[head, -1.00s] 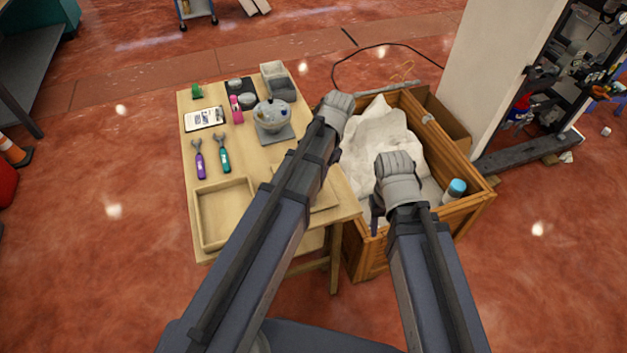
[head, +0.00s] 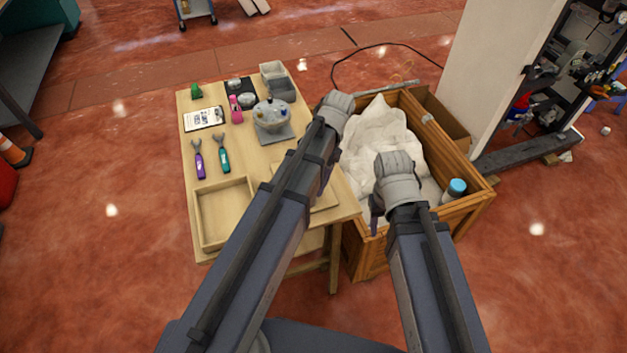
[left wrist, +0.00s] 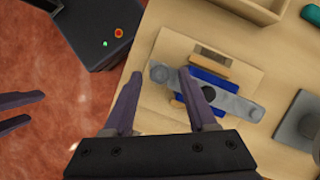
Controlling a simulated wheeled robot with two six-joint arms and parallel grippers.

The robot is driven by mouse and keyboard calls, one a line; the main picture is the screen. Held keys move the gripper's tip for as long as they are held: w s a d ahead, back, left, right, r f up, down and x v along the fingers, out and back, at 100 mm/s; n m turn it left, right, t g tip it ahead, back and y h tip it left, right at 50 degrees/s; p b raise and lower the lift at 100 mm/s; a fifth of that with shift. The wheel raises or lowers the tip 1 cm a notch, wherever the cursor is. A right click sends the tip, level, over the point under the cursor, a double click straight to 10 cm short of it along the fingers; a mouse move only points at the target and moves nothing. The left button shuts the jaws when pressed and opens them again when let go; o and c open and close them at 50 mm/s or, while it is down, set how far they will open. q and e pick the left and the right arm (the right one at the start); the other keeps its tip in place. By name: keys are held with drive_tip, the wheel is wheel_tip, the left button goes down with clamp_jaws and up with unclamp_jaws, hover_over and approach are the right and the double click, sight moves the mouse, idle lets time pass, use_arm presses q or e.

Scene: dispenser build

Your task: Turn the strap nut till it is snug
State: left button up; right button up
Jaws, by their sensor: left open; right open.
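In the left wrist view a grey metal strap (left wrist: 238,104) with rounded ends lies across a blue block (left wrist: 208,78) on a pale wooden board (left wrist: 160,122). My left gripper (left wrist: 160,74) is open above it. The strap's left end shows between its two purple fingertips, and nothing is clamped. A nut cannot be made out for certain; the right finger covers part of the strap. In the head view my left arm hides the left gripper and most of the board (head: 325,200). My right gripper (head: 377,208) is open and empty over the wooden crate, away from the strap.
The table (head: 245,160) holds an open tray (head: 226,237), purple (head: 199,163) and teal (head: 223,158) tools, a bowl-like part (head: 272,115) on a grey base, and grey bins (head: 276,75). The crate (head: 470,210) holds white cloth (head: 385,130) and a blue-capped bottle (head: 456,188).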

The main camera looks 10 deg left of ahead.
use_arm(q)
drive_tip(key=shift+r, duration=0.1)
drive_tip(key=p+v, duration=0.7)
drive_tip(key=shift+w+r, duration=0.15)
drive_tip(key=shift+r, duration=0.15)
